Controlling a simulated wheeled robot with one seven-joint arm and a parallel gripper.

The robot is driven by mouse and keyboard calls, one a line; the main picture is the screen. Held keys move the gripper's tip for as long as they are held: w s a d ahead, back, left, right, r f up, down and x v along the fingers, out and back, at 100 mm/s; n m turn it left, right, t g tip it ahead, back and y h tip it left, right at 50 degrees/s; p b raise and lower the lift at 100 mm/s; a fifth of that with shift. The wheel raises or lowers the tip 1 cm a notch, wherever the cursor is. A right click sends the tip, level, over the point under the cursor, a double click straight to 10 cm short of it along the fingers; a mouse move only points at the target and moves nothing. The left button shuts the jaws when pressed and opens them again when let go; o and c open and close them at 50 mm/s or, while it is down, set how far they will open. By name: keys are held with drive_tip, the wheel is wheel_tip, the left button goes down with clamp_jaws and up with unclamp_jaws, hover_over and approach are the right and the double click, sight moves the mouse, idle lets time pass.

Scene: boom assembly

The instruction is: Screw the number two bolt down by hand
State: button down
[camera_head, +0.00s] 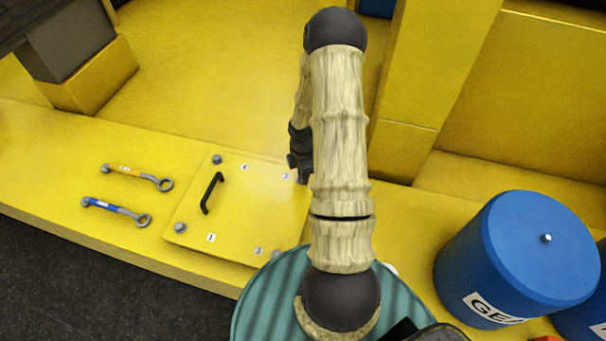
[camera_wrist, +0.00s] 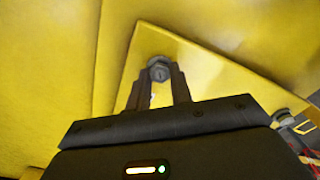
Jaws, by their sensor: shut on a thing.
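The yellow plate (camera_head: 235,215) lies on the yellow ledge, with small number labels near its corners. My gripper (camera_head: 303,180) is at the plate's far right corner, beside a label too small to read surely. In the wrist view my gripper (camera_wrist: 161,84) is shut on a grey bolt head (camera_wrist: 159,72) at a plate corner. The bolt is hidden behind my gripper in the head view. Another bolt (camera_wrist: 283,118) stands at a different corner. In the head view, grey bolts also show at the far left corner (camera_head: 217,159) and near left corner (camera_head: 180,227).
A black handle (camera_head: 211,193) rises from the plate. An orange-marked wrench (camera_head: 138,177) and a blue-marked wrench (camera_head: 116,211) lie on the ledge to the left. A blue drum (camera_head: 530,255) stands at right. A yellow post (camera_head: 425,80) rises behind my arm.

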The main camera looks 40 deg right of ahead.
drive_tip(key=m+b, duration=0.1)
drive_tip(key=m, duration=0.2)
drive_tip(key=shift+w+m, duration=0.1)
drive_tip(key=shift+m, duration=0.2)
drive_tip(key=shift+r+m+b, duration=0.1)
drive_tip(key=shift+m+b, duration=0.45)
drive_tip(key=shift+m, duration=0.85)
drive_tip(key=c, duration=1.2)
unclamp_jaws()
drive_tip(key=shift+c, duration=0.2)
wheel_tip(320, 180, up, 17)
drive_tip(key=b, duration=0.3)
drive_tip(key=shift+r, duration=0.2)
